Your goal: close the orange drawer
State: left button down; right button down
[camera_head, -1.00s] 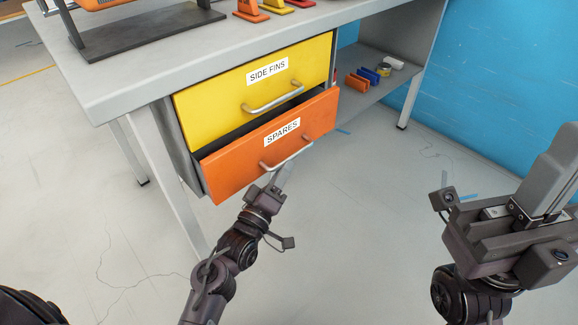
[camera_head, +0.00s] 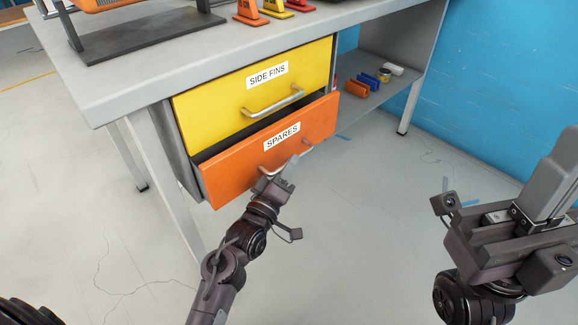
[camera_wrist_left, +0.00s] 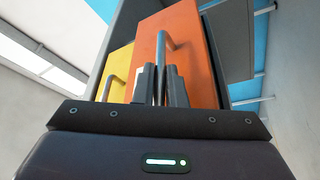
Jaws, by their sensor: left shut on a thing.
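The orange drawer (camera_head: 240,165) labelled SPARES stands partly open below the yellow drawer, with a dark gap above its front. Its bar handle (camera_head: 307,149) is partly hidden by my left gripper (camera_head: 278,177). In the left wrist view the orange front (camera_wrist_left: 193,55) fills the upper middle, and the two fingers (camera_wrist_left: 160,85) are closed on the lower part of the handle (camera_wrist_left: 166,42). My right gripper (camera_head: 556,180) is at the right edge, away from the drawers; its finger opening does not show clearly.
The yellow drawer (camera_head: 225,95) labelled SIDE FINS is above, also with a bar handle. The grey workbench (camera_head: 130,85) carries a dark stand and coloured pieces. A low shelf (camera_head: 352,100) at right holds small items. The floor in front is clear.

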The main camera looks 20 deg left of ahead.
aim_at(279, 156)
pick_arm(q)
jog(key=shift+a, duration=0.1)
jog(key=w+a, duration=0.1)
jog(key=w+a+p, duration=0.1)
jog(key=a, duration=0.1)
jog(key=shift+w+a, duration=0.1)
jog(key=shift+a, duration=0.25)
jog(key=c, duration=1.5)
grip_release()
